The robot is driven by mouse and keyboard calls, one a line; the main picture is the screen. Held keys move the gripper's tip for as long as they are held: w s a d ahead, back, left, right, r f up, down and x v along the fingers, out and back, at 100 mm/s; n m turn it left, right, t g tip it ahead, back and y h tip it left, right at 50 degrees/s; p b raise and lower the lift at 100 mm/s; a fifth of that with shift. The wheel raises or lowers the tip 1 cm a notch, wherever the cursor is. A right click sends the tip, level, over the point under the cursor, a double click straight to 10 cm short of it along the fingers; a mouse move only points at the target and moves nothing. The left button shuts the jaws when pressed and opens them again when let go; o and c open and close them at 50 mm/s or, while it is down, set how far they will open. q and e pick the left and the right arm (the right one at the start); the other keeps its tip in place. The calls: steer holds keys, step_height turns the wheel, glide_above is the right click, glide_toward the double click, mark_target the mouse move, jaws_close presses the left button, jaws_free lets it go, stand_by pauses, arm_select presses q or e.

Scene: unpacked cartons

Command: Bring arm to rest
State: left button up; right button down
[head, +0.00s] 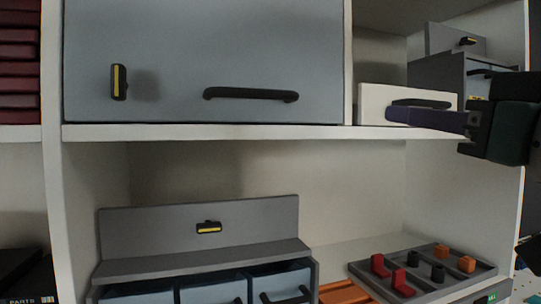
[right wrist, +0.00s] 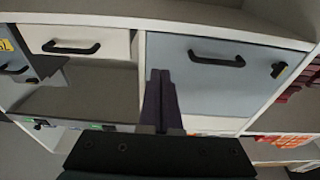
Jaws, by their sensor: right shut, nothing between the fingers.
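My right gripper (head: 390,115) reaches in from the right edge of the head view, its dark purple fingers shut with nothing between them. It overlaps the front of a white drawer (head: 372,99) with a black handle (head: 420,103). In the right wrist view the closed fingers (right wrist: 160,76) point up past the edge of a grey-blue door (right wrist: 195,80), apart from the white drawer's handle (right wrist: 72,47). My left gripper is in neither view.
The grey-blue door (head: 210,50) has a black handle. Below the shelf edge (head: 230,132) stand a grey drawer unit (head: 200,250) and a tray (head: 440,290) with red, black and orange pieces. A second grey drawer unit (head: 435,70) is at upper right. The space under the shelf is open.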

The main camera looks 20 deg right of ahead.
steer(key=s+a+f+g, duration=0.1)
steer(key=s+f+g, duration=0.25)
steer(key=f, duration=0.45)
steer(key=s+a+f+g+h, duration=0.1)
steer(key=s+f+g, duration=0.25)
steer(key=f, duration=0.45)
steer(key=s+a+f+g, duration=0.15)
steer(key=f+g, duration=0.25)
steer(key=f, duration=0.5)
steer(key=s+a+f+n+g, duration=0.15)
steer(key=s+f+g, duration=0.45)
steer(key=s, duration=0.6)
step_height(320, 180, up, 20)
steer(key=p, duration=2.1)
steer(key=shift+a+r+t+y+p, duration=0.25)
steer(key=shift+a+t+y+p, duration=0.05)
steer(key=shift+a, duration=0.1)
